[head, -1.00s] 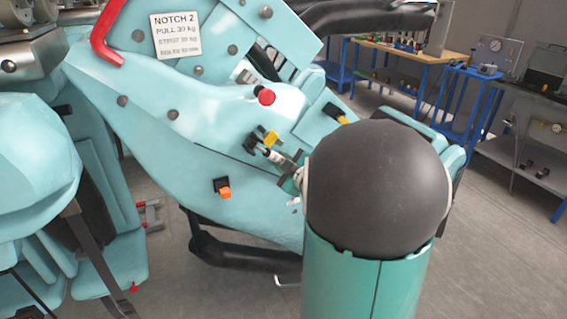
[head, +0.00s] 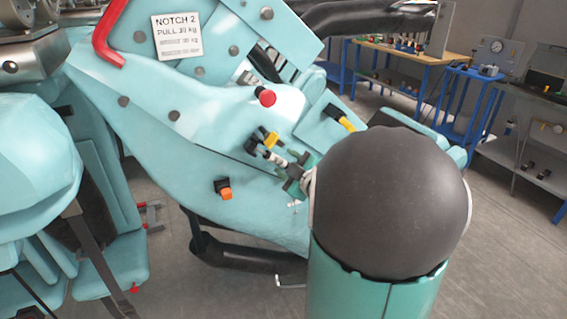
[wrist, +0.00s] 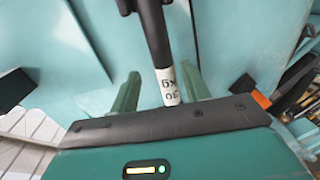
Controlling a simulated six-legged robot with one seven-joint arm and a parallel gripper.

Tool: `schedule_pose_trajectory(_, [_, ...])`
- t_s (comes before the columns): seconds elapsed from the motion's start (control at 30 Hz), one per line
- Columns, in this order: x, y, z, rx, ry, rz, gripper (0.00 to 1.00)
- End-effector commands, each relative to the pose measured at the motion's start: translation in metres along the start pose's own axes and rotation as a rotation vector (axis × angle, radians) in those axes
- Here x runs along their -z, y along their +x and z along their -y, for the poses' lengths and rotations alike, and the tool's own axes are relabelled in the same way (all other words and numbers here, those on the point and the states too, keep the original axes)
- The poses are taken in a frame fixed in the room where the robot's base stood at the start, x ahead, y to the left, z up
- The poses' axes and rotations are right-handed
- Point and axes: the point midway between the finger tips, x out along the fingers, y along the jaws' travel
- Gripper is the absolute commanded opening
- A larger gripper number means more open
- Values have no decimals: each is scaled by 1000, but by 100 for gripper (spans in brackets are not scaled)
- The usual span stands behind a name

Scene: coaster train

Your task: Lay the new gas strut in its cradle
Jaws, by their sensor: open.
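The strut (wrist: 157,35) has a dark rod and a white printed label. In the wrist view it runs from the top edge down between the two green fingers of my gripper (wrist: 160,92). The fingers stand apart, with a gap on each side of the strut. In the head view my gripper (head: 295,174) is at the teal panel, beside the strut's pale section (head: 277,158). The strut's upper end meets a black clip with a yellow latch (head: 264,140); whether it is fully seated cannot be told. My arm hides its lower end.
A red knob (head: 266,97) and a black clip with an orange latch (head: 223,188) are on the panel nearby. Another yellow latch (head: 341,117) is up to the right. A red handle (head: 104,35) is at upper left. Workbenches stand behind; open floor lies at right.

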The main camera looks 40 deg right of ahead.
Motion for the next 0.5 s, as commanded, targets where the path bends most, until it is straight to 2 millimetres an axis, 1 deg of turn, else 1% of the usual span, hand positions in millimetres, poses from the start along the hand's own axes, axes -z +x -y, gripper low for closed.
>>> schedule_pose_trajectory(0.03, [0, -11, 0, -1, 0, 1, 47])
schedule_pose_trajectory(0.3, [0, -72, 2, 2, 0, 2, 47])
schedule_pose_trajectory(0.4, [0, -91, 2, 3, 1, 2, 47])
schedule_pose_trajectory(0.5, [0, -105, 3, 6, 0, 2, 47])
